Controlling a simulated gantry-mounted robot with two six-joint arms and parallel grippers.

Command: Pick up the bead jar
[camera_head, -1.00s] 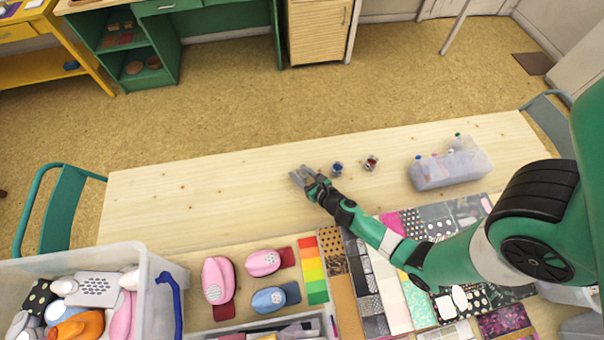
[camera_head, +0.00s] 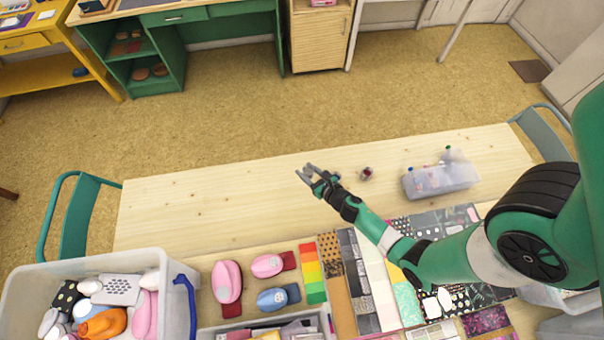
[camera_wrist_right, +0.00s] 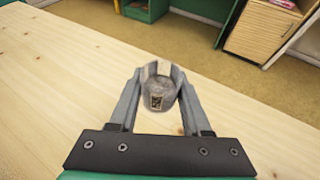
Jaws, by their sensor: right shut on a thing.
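My right gripper (camera_head: 308,173) is over the wooden table, left of the small jars. In the right wrist view its two fingers (camera_wrist_right: 158,78) are closed on a small grey jar (camera_wrist_right: 159,94) with a little dark label, which I take to be the bead jar. The jar looks upright between the fingertips. I cannot tell clearly whether its base is off the table. A dark reddish jar (camera_head: 366,174) stands to the right of the gripper. Another small jar (camera_head: 335,177) is close beside the gripper, partly hidden. My left gripper is not in view.
The wooden table (camera_head: 180,215) is clear on its left part. A clear plastic box (camera_head: 440,182) with bottles stands at the right. Pink and blue punches, patterned papers and a full white bin (camera_head: 180,265) fill the near side. Chairs stand at both ends.

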